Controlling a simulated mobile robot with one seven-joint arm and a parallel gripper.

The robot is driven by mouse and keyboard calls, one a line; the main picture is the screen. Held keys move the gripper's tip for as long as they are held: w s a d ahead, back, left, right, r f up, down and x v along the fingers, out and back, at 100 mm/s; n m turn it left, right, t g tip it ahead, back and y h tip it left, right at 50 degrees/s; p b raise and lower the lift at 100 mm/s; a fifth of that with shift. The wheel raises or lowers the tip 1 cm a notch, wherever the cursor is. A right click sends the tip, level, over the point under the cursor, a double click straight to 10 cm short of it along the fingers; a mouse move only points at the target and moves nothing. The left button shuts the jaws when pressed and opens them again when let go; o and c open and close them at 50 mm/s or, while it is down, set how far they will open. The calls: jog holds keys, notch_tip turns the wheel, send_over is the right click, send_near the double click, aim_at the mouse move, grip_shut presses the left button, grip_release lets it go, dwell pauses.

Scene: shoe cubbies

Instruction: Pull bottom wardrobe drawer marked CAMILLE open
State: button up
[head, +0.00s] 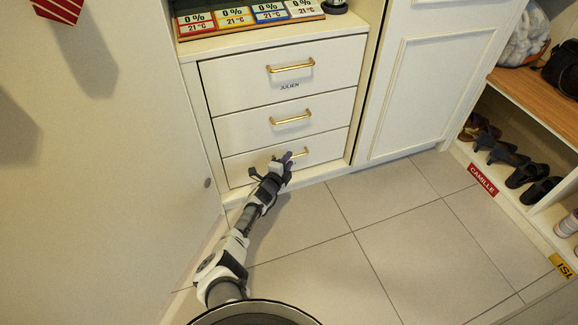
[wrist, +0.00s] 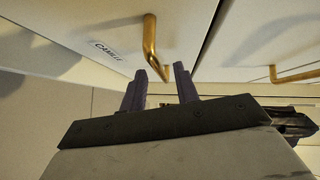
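The bottom drawer (head: 325,148) of a white three-drawer unit is shut, flush with the drawers above. It has a brass bar handle (head: 305,153), partly hidden behind my gripper (head: 283,163) in the head view. In the wrist view the drawer front bears a CAMILLE label (wrist: 105,50) next to the brass handle (wrist: 150,38). My gripper (wrist: 160,72) is open, its two dark fingers apart. One end of the handle shows between the fingertips in the picture; I cannot tell whether they touch it.
The middle drawer (head: 250,124) and top drawer marked JULIEN (head: 235,80) are shut above. A pale wall panel (head: 130,150) stands close on the left. A shoe rack (head: 545,100) stands on the right. The tiled floor (head: 340,240) before the drawers is clear.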

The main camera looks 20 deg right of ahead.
jog(key=shift+w+d+b, duration=0.3)
jog(key=shift+w+d, duration=0.1)
grip_shut()
